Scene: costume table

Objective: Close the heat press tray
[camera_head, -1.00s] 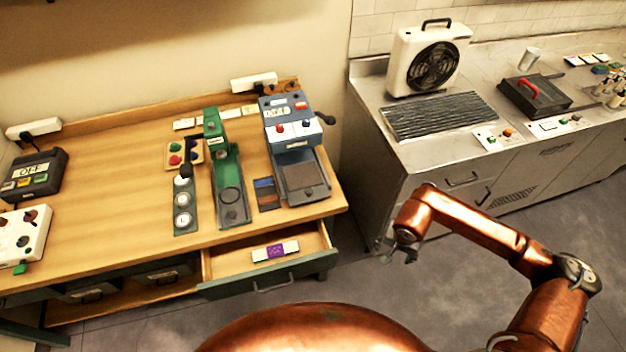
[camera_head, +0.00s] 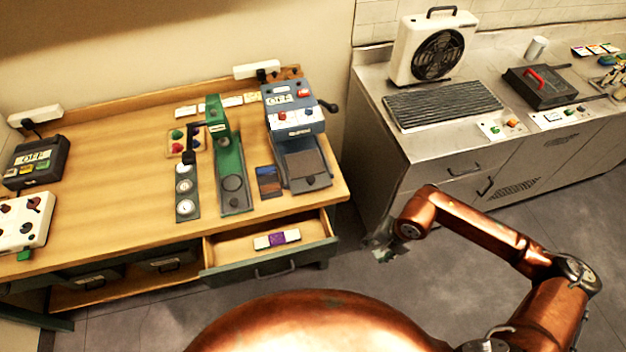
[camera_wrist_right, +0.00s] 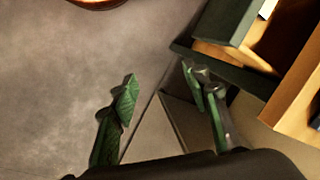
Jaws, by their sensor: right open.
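The heat press (camera_head: 291,108) is a blue-grey machine at the right end of the wooden table, with a black lever on its right side. Its tray (camera_head: 305,168), a dark flat plate with a small knob at the front, sticks out toward the table's front edge. My right gripper (camera_head: 384,250) hangs empty in front of the table's right end, apart from the press. In the right wrist view its two fingers (camera_wrist_right: 165,105) are spread apart over the floor, with the open drawer at the upper right. My left gripper is not in view.
An open drawer (camera_head: 268,271) with a purple-and-white item (camera_head: 277,239) juts out below the press. A green press (camera_head: 230,160) and a dark card (camera_head: 268,182) are left of the tray. A metal counter (camera_head: 425,145) stands at the right.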

